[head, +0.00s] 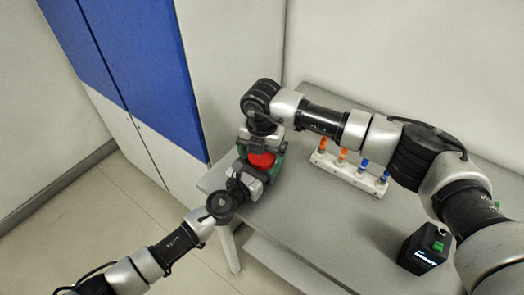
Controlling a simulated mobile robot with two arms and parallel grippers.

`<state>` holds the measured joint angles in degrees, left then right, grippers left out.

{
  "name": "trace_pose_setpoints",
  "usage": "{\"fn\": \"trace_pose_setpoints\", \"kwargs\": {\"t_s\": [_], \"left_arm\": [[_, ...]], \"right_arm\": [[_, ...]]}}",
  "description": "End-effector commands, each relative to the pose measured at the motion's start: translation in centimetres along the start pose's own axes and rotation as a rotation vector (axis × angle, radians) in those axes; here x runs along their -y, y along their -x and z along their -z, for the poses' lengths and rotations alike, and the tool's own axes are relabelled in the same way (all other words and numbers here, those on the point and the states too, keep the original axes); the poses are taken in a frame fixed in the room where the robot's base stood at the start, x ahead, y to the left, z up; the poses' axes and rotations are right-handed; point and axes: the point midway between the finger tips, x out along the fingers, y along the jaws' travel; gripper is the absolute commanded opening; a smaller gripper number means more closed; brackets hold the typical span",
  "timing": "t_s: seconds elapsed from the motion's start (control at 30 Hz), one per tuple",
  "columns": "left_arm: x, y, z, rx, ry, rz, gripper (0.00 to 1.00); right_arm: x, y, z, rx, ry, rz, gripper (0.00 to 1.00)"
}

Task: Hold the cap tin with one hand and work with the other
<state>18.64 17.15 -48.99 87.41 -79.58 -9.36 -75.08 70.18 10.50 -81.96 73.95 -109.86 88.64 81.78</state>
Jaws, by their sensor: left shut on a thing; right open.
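The cap tin (262,159) shows as a round red shape with green around it near the table's left end. It is partly hidden by both grippers, so I cannot tell its lid or contents. My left gripper (252,174) reaches in from the lower left and is shut on the tin's near side. My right gripper (262,146) points down from above at the tin's far side. It is open, and I cannot tell whether it touches the tin.
A white rack (345,174) holds several vials with orange and blue caps right of the tin. The grey table (310,225) is clear in front of the rack.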

Motion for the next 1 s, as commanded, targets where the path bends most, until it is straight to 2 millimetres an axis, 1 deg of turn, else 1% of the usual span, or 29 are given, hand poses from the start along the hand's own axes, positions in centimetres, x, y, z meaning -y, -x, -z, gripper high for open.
{"fn": "trace_pose_setpoints", "kwargs": {"t_s": [0.17, 0.33, 0.47, 0.57, 0.73, 0.8, 0.87, 1.0], "left_arm": [[0.0, 0.0, 0.1, -0.002, 0.000, 0.000, 0.08], [0.0, 0.0, 0.1, -0.002, 0.000, 0.000, 0.08], [0.0, 0.0, 0.1, -0.002, 0.000, 0.000, 0.08], [0.0, 0.0, 0.1, -0.002, 0.000, 0.000, 0.08], [0.0, 0.0, 0.1, -0.002, 0.000, 0.000, 0.08], [0.0, 0.0, 0.1, -0.002, 0.000, 0.000, 0.08], [0.0, 0.0, 0.1, -0.002, 0.000, 0.000, 0.08], [0.0, 0.0, 0.1, -0.002, 0.000, 0.000, 0.08]], "right_arm": [[-0.1, 1.5, 0.0, 0.001, 0.001, -0.003, 0.96], [0.0, 3.8, -0.1, 0.002, 0.000, -0.002, 0.96], [-0.1, 4.7, 0.0, 0.000, -0.009, -0.002, 0.94], [-0.2, 5.5, 0.2, -0.002, -0.076, -0.004, 0.94], [-0.2, 7.4, 0.1, -0.002, -0.235, -0.003, 0.94], [-0.1, 7.5, 0.1, -0.002, -0.275, -0.001, 0.94], [0.0, 7.2, 0.1, -0.002, -0.290, 0.000, 0.94], [0.0, 5.4, 0.1, -0.002, -0.292, 0.002, 0.94]]}}
